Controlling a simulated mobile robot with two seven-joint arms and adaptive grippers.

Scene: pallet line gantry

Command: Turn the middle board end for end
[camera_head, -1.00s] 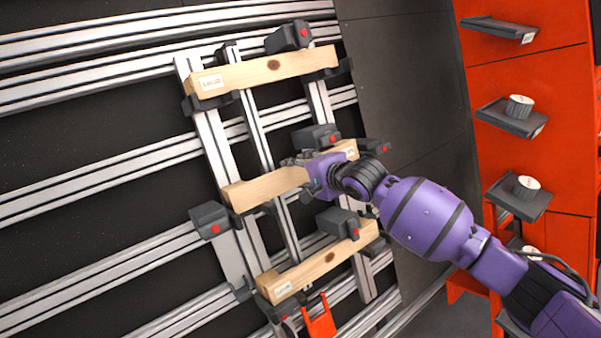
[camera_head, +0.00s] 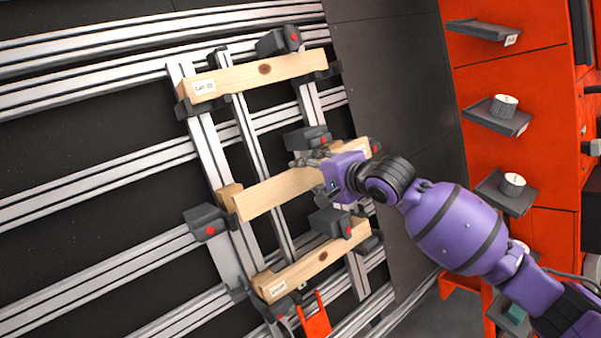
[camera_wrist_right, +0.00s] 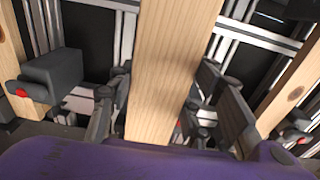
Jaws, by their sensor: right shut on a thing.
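The middle board (camera_head: 275,193) is a pale wooden plank slanting across the rails in the head view. My right gripper (camera_head: 325,165) is shut on it, towards its right end. In the right wrist view the middle board (camera_wrist_right: 170,55) runs straight up between the two fingers of my right gripper (camera_wrist_right: 163,90). Its left end appears raised off the frame, with a small piece of wood (camera_head: 228,191) showing behind it. My gripper hides part of its right half. My left gripper is not in view.
An upper board (camera_head: 240,79) and a lower board (camera_head: 305,268) lie on the metal frame, with dark red-dotted clamps (camera_head: 205,222) around. An orange bracket (camera_head: 315,318) stands at the bottom. An orange rack (camera_head: 480,70) with small shelves is at the right.

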